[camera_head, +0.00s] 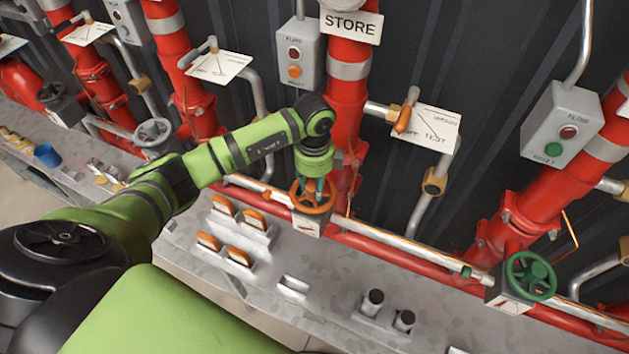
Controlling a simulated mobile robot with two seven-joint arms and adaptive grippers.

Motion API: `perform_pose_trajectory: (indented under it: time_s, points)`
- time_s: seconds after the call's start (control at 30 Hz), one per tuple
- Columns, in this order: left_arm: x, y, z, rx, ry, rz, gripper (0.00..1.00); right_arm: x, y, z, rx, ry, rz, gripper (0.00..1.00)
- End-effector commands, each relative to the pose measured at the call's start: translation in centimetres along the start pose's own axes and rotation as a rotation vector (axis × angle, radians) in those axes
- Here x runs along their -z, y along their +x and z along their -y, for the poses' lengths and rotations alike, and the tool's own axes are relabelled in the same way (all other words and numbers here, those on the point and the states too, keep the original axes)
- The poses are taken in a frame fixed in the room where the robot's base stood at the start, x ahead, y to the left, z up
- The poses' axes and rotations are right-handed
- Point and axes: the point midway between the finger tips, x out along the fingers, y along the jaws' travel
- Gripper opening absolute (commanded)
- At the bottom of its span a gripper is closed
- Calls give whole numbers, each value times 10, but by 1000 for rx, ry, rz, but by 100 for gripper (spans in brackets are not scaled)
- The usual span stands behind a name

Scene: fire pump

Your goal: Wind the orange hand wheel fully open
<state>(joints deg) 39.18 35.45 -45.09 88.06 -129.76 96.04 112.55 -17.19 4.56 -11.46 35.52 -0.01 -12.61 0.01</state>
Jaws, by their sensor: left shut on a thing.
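The orange hand wheel (300,196) sits on a small grey valve block (309,226) in front of the red pipe under the STORE sign (350,24). My left arm reaches in from the left. My left gripper (316,187) points down at the wheel from above and is shut on its rim at the far side. The fingertips are partly hidden by the gripper body and the rim. My right gripper is not in the picture.
A green hand wheel (530,276) stands at the right and a grey one (154,133) at the left. An orange lever (403,119) is right of the STORE pipe. The grey bench (260,285) holds orange-topped pieces (238,256) and dark cylinders (372,302) in front of the wheel.

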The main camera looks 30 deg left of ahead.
Motion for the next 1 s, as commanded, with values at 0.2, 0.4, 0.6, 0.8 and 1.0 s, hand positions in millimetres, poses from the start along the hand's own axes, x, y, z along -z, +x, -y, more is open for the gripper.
perform_pose_trajectory:
  time_s: [0.2,0.4,0.6,0.8,1.0]
  points:
    - [1,-1,-2,-7,-151,-3,0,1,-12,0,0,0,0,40]
    - [0,0,-4,-9,-496,-3,0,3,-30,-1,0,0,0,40]
    - [-2,3,-3,-7,-686,-1,0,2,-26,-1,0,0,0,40]
    - [-2,3,-3,-7,-698,-1,0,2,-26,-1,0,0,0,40]
    - [-1,3,-4,-8,-773,-2,0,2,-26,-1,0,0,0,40]
